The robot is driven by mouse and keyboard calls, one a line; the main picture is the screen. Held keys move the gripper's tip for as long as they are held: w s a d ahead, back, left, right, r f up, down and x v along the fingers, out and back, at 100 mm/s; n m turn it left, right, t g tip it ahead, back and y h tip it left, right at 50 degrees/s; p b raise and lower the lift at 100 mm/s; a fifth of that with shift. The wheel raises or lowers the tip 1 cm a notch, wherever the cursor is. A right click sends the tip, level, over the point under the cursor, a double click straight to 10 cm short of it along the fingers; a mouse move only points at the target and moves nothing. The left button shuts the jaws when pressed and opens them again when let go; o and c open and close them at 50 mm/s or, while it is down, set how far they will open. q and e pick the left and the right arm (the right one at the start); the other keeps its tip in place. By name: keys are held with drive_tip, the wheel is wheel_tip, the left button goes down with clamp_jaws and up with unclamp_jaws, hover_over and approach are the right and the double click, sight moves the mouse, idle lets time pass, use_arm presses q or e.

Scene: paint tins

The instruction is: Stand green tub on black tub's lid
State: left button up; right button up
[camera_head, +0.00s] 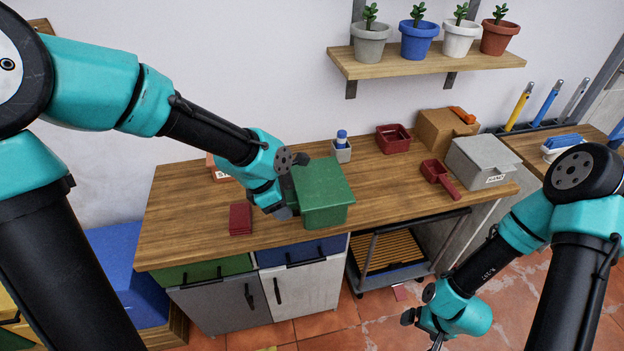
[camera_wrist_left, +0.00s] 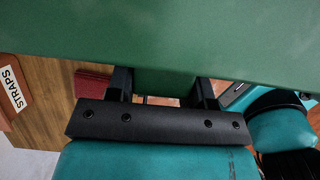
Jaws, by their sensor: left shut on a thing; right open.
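The green tub (camera_head: 325,192) is a box with a flat top over the front middle of the wooden bench. My left gripper (camera_head: 287,190) is at its left side and shut on it. In the left wrist view the green tub (camera_wrist_left: 190,35) fills the top, and a narrower green part sits between the left gripper's two black fingers (camera_wrist_left: 165,85). I cannot tell whether the tub touches the bench. I cannot make out a black tub; the green tub and my left gripper hide part of the bench. My right gripper (camera_head: 436,338) is open and empty, low in front of the bench.
On the wooden bench (camera_head: 185,215) are a dark red block (camera_head: 240,218), a red scoop (camera_head: 440,178), a red tray (camera_head: 393,138), a grey lidded box (camera_head: 482,160), a cardboard box (camera_head: 440,128) and a blue-topped bottle in a holder (camera_head: 341,150). A shelf of potted plants (camera_head: 425,65) hangs above.

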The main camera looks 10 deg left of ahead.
use_arm(q)
hover_over(284, 182)
drive_tip(key=s+a, duration=0.1)
drive_tip(key=s, duration=0.1)
drive_tip(key=shift+w+f, duration=0.25)
drive_tip(key=shift+f, duration=0.45)
drive_tip(key=shift+w+a+f, duration=0.1)
drive_tip(key=shift+w+f, duration=0.1)
drive_tip(key=shift+f, duration=0.7)
drive_tip(key=shift+w+a+f, duration=0.1)
drive_tip(key=shift+w+f, duration=0.05)
drive_tip(key=shift+f, duration=0.75)
drive_tip(key=shift+f, duration=0.1)
drive_tip(key=o, duration=1)
drive_tip(key=shift+o, duration=0.2)
